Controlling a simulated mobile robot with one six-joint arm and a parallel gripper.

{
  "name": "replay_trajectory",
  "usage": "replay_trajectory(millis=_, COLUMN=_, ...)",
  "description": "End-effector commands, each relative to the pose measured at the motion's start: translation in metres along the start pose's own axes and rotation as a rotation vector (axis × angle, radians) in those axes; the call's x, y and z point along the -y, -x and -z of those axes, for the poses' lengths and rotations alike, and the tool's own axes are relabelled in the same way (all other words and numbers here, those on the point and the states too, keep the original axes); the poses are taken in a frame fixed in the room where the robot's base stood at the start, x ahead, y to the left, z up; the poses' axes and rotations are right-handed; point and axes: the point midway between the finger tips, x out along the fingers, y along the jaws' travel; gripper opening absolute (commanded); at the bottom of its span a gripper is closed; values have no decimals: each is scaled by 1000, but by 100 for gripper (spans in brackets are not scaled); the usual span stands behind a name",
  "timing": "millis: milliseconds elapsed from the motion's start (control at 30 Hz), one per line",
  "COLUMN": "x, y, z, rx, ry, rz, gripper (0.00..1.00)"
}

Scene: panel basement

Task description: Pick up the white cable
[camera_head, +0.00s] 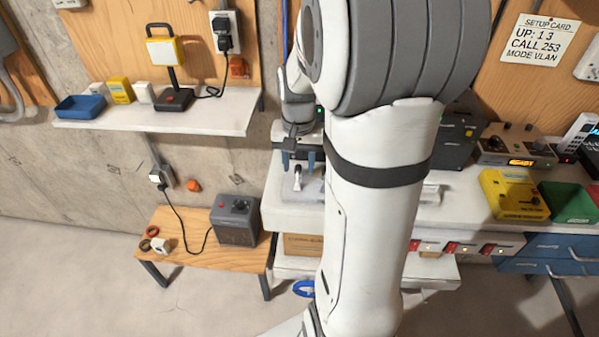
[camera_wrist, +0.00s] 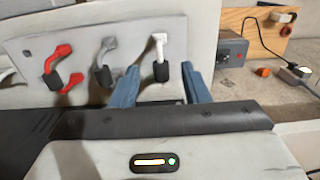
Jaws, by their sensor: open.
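The white cable (camera_wrist: 159,45) stands at the right end of a pale plate (camera_wrist: 30,60) in the wrist view, with a black sleeve at its lower end. A grey cable (camera_wrist: 106,50) is left of it, and a red cable (camera_wrist: 58,60) is farther left. My gripper (camera_wrist: 160,67) is open, with blue fingers on either side of the white cable in the picture. I cannot tell whether they touch it. In the head view my gripper (camera_head: 298,164) is over the bench, and the white cable (camera_head: 298,171) shows small between the fingers. My arm hides the bench to the right.
A grey box (camera_head: 235,219) stands on a low wooden table (camera_head: 185,262) to the left. A shelf (camera_head: 220,112) with a lamp is above it. A yellow device (camera_head: 514,193) and a green tray (camera_head: 568,202) are on the bench at right.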

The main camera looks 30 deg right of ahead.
Motion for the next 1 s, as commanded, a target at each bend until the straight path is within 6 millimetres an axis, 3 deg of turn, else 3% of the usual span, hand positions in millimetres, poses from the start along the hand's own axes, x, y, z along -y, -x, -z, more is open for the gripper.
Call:
replay_trajectory(millis=233, x=0, y=-34, z=-3, rx=3, ry=0, rz=-1, gripper=41)
replay_trajectory(millis=533, x=0, y=-37, z=-2, rx=-1, ry=0, rz=0, gripper=41)
replay_trajectory(millis=1000, x=0, y=-37, z=-2, rx=-1, ry=-1, rz=0, gripper=2)
